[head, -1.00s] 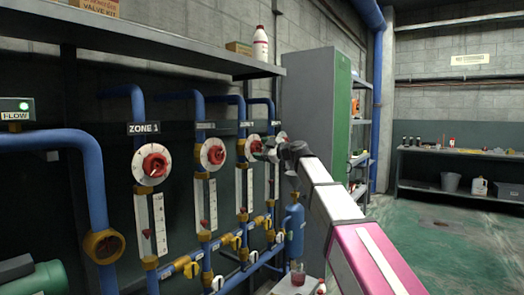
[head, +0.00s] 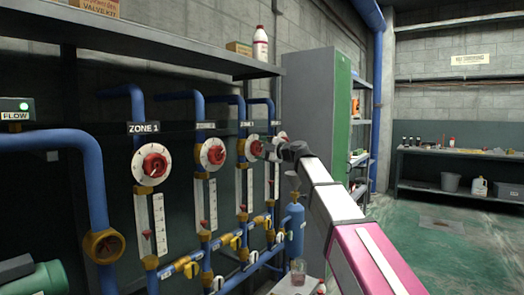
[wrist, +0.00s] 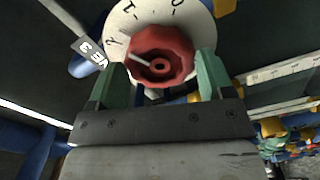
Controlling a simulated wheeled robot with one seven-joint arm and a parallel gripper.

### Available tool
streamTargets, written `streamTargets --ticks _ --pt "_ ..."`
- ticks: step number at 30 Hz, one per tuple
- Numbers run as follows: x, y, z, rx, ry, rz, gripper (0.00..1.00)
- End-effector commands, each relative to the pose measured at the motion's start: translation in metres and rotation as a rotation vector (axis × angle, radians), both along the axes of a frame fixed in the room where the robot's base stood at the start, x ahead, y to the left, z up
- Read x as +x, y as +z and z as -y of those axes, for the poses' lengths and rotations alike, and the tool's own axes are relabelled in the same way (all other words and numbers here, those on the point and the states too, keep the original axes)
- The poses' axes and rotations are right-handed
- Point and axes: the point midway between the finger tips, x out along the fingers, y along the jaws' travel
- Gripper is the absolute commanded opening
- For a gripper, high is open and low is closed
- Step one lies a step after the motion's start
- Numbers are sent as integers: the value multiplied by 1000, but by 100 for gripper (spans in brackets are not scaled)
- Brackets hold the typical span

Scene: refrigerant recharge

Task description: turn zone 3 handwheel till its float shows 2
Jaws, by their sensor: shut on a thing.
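The zone 3 handwheel is a red lobed knob (wrist: 160,58) on a white numbered dial (wrist: 200,14). My gripper (wrist: 157,75) is shut on it, with one green finger on each side. The white mark on the knob points up and left, toward the 2 on the dial. In the head view, the handwheel (head: 255,147) is partly covered by my gripper (head: 264,148). Below it hangs the white zone 3 float gauge (head: 243,185) with a small red float low in its scale. The float's exact reading is too small to tell.
The zone 1 handwheel (head: 154,163) and zone 2 handwheel (head: 212,154) stand to the left on blue pipes. A fourth dial (head: 282,137) is partly hidden behind my arm. A shelf (head: 150,45) runs above. A green-doored cabinet (head: 341,130) stands right of the panel.

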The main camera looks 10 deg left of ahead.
Motion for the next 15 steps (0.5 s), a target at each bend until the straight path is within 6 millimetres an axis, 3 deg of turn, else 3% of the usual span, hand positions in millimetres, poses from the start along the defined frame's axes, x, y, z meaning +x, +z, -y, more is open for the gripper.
streamTargets --ticks 8,15 --pt "-1 0 2 -11 -1 26 46" --pt "-1 0 2 -107 -1 257 46"
